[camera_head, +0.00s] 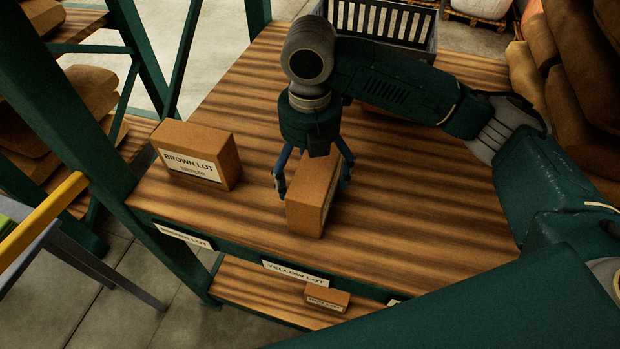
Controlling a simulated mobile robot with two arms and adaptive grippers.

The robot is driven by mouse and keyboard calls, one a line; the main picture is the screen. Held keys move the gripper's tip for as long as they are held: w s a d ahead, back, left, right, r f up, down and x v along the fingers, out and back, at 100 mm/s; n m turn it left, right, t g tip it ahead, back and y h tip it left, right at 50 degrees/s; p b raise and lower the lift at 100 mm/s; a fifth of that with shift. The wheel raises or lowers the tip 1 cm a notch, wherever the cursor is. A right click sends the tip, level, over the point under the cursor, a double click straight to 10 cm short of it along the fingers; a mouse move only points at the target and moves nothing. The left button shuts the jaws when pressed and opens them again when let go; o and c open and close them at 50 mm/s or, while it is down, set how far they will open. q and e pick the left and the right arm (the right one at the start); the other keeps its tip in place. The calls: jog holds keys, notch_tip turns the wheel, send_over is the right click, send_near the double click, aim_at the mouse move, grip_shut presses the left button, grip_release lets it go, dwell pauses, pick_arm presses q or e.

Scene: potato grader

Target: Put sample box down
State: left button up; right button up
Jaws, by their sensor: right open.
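A brown cardboard sample box (311,197) stands on the wooden shelf top, near its front edge and behind the "YELLOW LOT" label (295,273). My right gripper (313,184) is above it, pointing down, with its fingers spread on either side of the box. The jaws are open; whether a finger touches the box I cannot tell. Another box (228,162), labelled "BROWN LOT sample", stands to the left on the same top. My left gripper is not in view.
A dark slotted crate (420,48) stands at the back of the shelf top (420,215). A small box labelled "RED LOT" (338,297) sits on the lower shelf. Green posts (70,100) rise at left. Brown sacks (545,75) are stacked at right.

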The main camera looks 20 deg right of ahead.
notch_tip(320, 180, up, 10)
jog(key=shift+f+b, duration=0.1)
jog(key=shift+b, duration=0.35)
jog(key=shift+a, duration=0.1)
